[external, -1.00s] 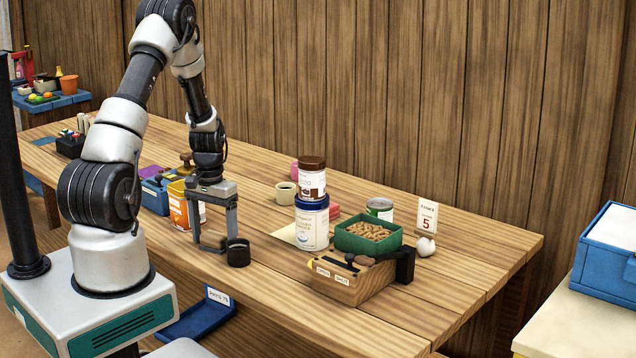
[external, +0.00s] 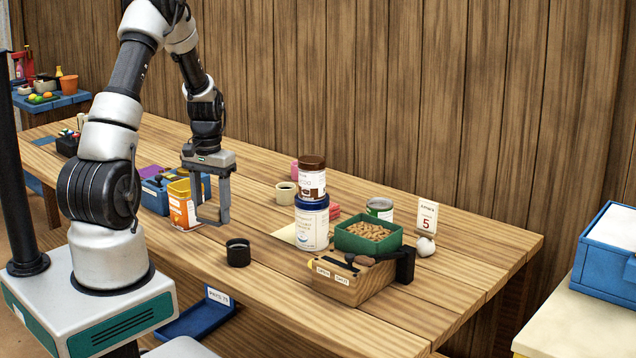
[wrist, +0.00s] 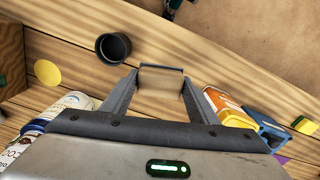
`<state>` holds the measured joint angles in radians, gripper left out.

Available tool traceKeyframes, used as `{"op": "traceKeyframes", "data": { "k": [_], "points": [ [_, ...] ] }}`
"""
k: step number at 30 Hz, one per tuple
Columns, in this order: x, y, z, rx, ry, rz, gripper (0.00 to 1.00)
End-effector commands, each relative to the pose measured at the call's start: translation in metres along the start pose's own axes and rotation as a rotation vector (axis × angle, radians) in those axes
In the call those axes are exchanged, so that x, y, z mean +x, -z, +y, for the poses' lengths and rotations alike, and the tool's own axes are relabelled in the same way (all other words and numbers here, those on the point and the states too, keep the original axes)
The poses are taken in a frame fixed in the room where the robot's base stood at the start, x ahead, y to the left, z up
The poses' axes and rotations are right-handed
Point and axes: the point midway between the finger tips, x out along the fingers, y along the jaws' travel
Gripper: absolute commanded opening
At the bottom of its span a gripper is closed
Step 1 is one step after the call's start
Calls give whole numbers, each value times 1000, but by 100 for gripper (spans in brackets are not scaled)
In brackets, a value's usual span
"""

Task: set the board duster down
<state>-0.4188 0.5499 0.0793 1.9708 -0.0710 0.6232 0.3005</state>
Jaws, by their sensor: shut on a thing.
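My gripper (external: 212,221) is over the table, just right of the orange-and-white carton (external: 183,205). In the wrist view my gripper (wrist: 160,85) is shut on a small tan block with a dark edge, which I take for the board duster (wrist: 160,80). In the external view only a thin dark strip shows between the fingertips, so the duster is hardly visible there. I cannot tell whether it touches the table.
A black cup (external: 238,253) stands in front and to the right; it also shows in the wrist view (wrist: 113,47). A blue caddy (external: 154,197) is left. Stacked tubs (external: 312,229), a green tray (external: 369,248) and a wooden box (external: 352,290) are right. Bare tabletop surrounds the cup.

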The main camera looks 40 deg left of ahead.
Motion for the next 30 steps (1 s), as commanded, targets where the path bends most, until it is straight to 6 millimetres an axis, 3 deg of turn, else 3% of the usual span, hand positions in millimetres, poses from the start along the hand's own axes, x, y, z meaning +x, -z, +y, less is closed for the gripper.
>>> {"op": "traceKeyframes", "data": {
  "k": [3, 11, 14, 17, 24, 30],
  "points": [
    [-18, 1, 0, 0, 1, 3, 31],
    [-29, 4, 1, -2, 0, 1, 31],
    [-40, 21, 7, -19, 1, 3, 31],
    [-60, 51, 20, -54, 1, 5, 31],
    [-127, 140, 84, -183, 1, 3, 31],
    [-166, 185, 154, -253, 0, 1, 31]
  ]
}}
